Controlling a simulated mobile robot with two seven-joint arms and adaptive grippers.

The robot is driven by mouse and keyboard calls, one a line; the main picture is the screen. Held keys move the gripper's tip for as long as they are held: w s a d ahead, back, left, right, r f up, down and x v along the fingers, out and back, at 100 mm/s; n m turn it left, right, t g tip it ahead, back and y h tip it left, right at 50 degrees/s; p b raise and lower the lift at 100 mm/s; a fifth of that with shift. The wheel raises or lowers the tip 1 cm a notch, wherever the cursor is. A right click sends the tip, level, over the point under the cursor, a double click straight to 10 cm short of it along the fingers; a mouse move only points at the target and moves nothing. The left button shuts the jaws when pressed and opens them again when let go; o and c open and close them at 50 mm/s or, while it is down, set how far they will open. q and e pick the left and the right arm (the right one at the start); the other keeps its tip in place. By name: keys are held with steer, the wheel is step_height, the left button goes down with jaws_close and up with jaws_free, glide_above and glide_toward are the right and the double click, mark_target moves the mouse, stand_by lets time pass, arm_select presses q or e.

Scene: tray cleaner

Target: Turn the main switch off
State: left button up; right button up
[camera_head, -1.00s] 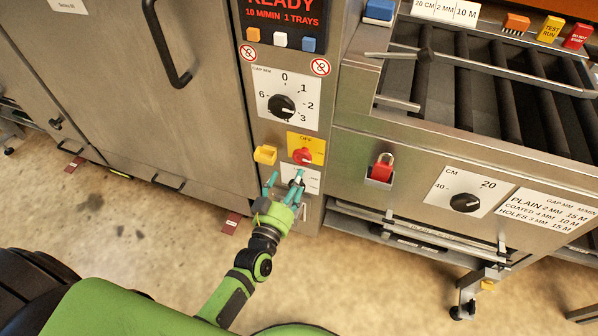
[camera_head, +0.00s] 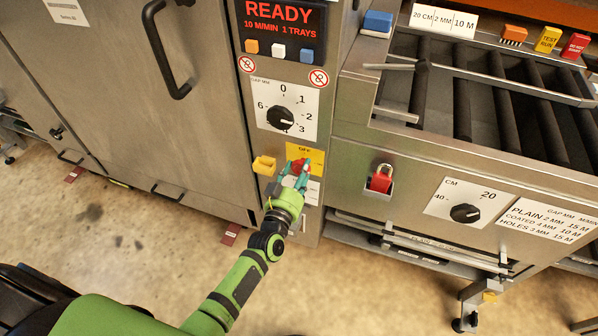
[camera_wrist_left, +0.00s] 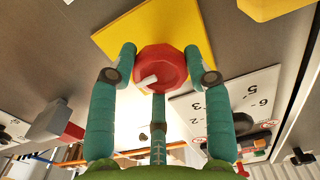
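The main switch is a red knob (camera_head: 299,166) on a yellow plate (camera_head: 318,156) marked OFF, on the machine's narrow front panel. In the left wrist view the red knob (camera_wrist_left: 165,62) is round with flat facets and a white mark towards its lower left. My left gripper (camera_head: 295,174) is at the knob, partly covering it and the plate. In the wrist view its teal fingers (camera_wrist_left: 163,62) stand apart on either side of the knob, with a third finger below. I cannot tell whether they touch it. My right gripper is not in view.
A yellow holder (camera_head: 264,165) sits just left of the switch. A gap dial (camera_head: 281,118) and the READY display (camera_head: 282,28) are above. The floor in front is clear.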

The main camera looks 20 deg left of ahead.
arm_select(q)
steer(key=shift+f, duration=0.2)
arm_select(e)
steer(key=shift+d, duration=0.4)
arm_select(q)
steer(key=shift+n, duration=0.5)
steer(key=n, duration=0.5)
steer(key=n+b, duration=0.1)
steer(key=n, duration=0.5)
steer(key=n+b, duration=0.1)
steer(key=n, duration=0.5)
steer(key=shift+s+d, duration=0.1)
steer(key=shift+d, duration=0.25)
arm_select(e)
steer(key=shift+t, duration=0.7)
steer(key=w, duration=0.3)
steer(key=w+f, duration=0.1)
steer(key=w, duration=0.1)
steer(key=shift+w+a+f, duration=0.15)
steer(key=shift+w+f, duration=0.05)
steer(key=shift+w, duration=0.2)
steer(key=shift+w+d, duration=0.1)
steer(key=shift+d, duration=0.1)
